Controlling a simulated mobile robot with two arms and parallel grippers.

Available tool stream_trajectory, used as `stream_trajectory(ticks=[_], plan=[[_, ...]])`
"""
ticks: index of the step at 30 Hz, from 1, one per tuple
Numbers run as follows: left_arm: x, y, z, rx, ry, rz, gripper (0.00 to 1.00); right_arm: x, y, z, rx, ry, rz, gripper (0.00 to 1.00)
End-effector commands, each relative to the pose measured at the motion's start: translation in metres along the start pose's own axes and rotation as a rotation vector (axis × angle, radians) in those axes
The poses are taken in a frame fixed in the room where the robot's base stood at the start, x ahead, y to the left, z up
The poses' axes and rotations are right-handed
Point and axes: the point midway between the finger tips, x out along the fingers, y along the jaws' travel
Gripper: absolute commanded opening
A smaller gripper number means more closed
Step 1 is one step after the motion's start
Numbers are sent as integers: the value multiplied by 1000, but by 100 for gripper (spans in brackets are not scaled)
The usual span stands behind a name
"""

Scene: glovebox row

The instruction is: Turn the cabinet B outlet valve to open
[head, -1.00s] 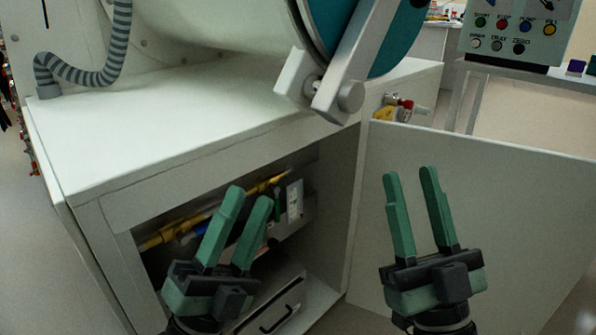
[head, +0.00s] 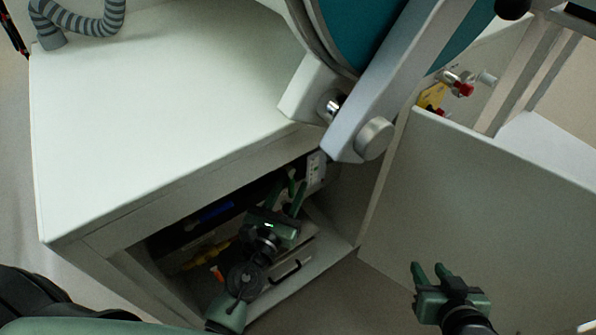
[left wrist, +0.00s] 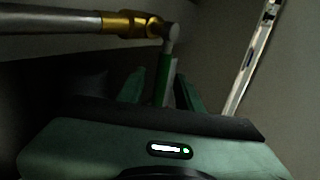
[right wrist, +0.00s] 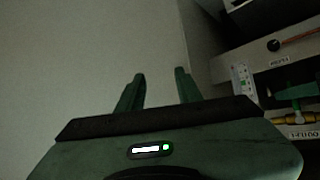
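A valve with a green lever (left wrist: 164,78) and a brass body (left wrist: 128,24) on a grey pipe shows in the left wrist view. My left gripper (head: 284,195) is inside the open cabinet in the head view. Its fingers (left wrist: 160,90) are open, one on each side of the green lever; whether they touch it I cannot tell. A green handle (right wrist: 299,92) over a brass fitting (right wrist: 297,119) also shows at the right of the right wrist view. My right gripper (head: 432,270) is open and empty before the cabinet door.
The cabinet door (head: 480,200) stands swung open at the right. The white cabinet top (head: 150,110) lies above the opening. A drawer-like box with a dark handle (head: 290,272) sits low inside. A small white panel (head: 316,170) is near my left gripper.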

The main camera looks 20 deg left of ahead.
Motion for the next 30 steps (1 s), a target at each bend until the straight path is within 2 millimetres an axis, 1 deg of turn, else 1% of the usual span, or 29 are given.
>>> stream_trajectory(ticks=[1,3,6,10,17,20,21,30], plan=[[9,0,2,-4,-2,2,35,-2,1,5,0,-26,2,35],[19,0,2,-4,-2,1,35,-2,1,9,0,-45,3,35],[28,0,1,-3,-2,0,35,-3,2,12,1,-61,4,35],[34,-1,0,-5,0,-2,35,-4,2,15,1,-72,4,35],[35,-1,0,-5,0,-2,35,-4,2,15,1,-73,4,35],[34,-1,0,-5,0,-2,10,-4,2,15,1,-73,4,35],[34,-1,0,-5,0,-2,0,-4,2,15,1,-73,4,35],[34,-1,0,-4,0,-2,0,-4,2,15,1,-72,4,35]])
